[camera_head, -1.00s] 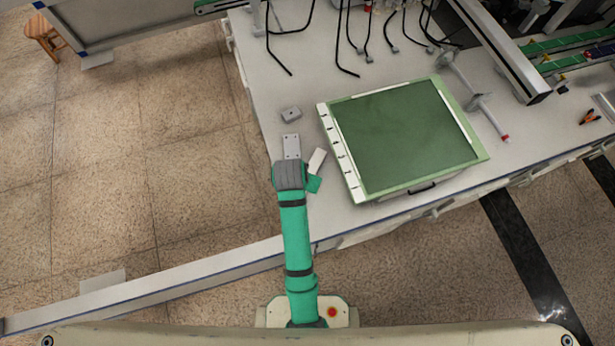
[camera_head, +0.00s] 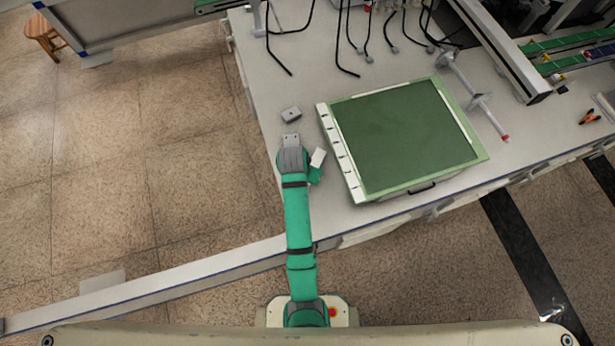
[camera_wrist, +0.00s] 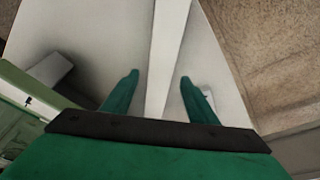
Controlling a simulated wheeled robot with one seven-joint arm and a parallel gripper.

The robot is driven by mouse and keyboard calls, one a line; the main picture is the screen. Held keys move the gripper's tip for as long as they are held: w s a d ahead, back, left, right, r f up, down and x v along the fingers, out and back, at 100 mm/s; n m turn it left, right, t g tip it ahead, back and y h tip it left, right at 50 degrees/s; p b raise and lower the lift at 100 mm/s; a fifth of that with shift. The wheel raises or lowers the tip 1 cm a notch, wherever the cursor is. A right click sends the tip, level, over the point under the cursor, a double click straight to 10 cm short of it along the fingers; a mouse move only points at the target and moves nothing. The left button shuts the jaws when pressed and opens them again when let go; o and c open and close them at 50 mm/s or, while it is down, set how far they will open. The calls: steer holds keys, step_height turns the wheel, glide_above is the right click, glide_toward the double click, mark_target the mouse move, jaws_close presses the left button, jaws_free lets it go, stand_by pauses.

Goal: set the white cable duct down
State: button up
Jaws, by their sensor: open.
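A long white piece, which I take to be the white cable duct (camera_wrist: 172,40), runs down the middle of the wrist view between my fingers. My gripper (camera_wrist: 160,77) is open, one green finger on each side of it, with a visible gap on both sides. The duct appears to lie over the pale tabletop (camera_wrist: 100,25); I cannot tell whether it touches it. In the head view my wrist hides the fingertips, and I cannot clearly make out the duct there.
A green-topped panel (camera_head: 400,135) with a pale frame lies right of my arm. A small white block (camera_head: 318,157) sits between them. The table's left edge is close, with floor beyond.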

steer(key=shift+x, duration=1.4)
steer(key=shift+c, duration=0.3)
steer(key=c, duration=1.2)
steer(key=shift+r, duration=0.1)
